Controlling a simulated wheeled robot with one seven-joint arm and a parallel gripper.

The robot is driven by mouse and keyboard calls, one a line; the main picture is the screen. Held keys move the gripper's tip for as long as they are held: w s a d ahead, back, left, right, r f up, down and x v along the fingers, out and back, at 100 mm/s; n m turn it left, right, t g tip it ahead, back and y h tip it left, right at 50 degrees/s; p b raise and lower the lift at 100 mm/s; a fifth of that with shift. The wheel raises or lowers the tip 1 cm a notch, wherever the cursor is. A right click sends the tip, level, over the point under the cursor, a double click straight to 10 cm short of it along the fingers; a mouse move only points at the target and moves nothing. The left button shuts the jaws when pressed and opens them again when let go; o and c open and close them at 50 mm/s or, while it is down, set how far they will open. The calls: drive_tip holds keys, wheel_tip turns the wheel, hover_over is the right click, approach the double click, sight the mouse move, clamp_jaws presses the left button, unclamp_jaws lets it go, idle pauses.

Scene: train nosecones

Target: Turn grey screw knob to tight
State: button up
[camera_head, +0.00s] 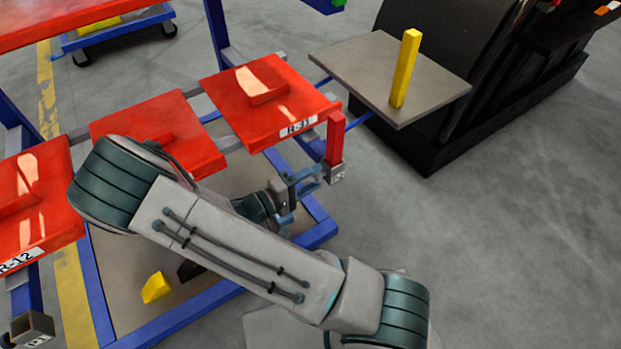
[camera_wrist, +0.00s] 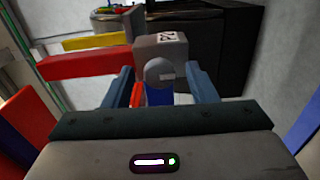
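The grey screw knob (camera_wrist: 159,72) is a round grey disc with a small light mark, on the face of a grey block (camera_wrist: 160,46) in the wrist view. In the head view this block (camera_head: 336,172) sits at the lower end of a red post (camera_head: 335,138); the knob itself is not clear there. My gripper (camera_wrist: 161,86) is open, with one blue finger on each side of the knob and visible gaps between. In the head view my gripper (camera_head: 303,190) is just left of the block. I cannot tell how far the fingertips are from the knob.
Red shelf plates (camera_head: 270,100) on a blue frame (camera_head: 316,232) stand above and left of my gripper. A grey board (camera_head: 385,75) with an upright yellow bar (camera_head: 404,70) is behind. A black machine (camera_head: 480,90) stands back right. Floor at right is clear.

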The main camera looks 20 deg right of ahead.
drive_tip(key=p+v, duration=0.3)
drive_tip(key=v, duration=1)
drive_tip(key=shift+a, duration=0.35)
drive_tip(key=shift+s+r, duration=0.15)
drive_tip(key=s+d+r+m+g+y+p, duration=0.1)
drive_tip(key=s+d+r+y+p, duration=0.2)
drive_tip(key=r+p, duration=0.6)
drive_tip(key=s+d+r+m+g+y+p, duration=0.1)
drive_tip(key=s+d+r+y+p, duration=0.2)
drive_tip(key=r, duration=2)
drive_tip(key=s+d+r+m+y+p, duration=0.1)
drive_tip(key=s+d+r+y+p, duration=0.2)
drive_tip(key=d+r+y+p, duration=0.4)
drive_tip(key=shift+d+r+m+g+y+p, duration=0.35)
drive_tip(key=shift+r+y+p, duration=1.75)
drive_tip(key=shift+r+p, duration=2.4)
drive_tip(key=shift+r, duration=0.2)
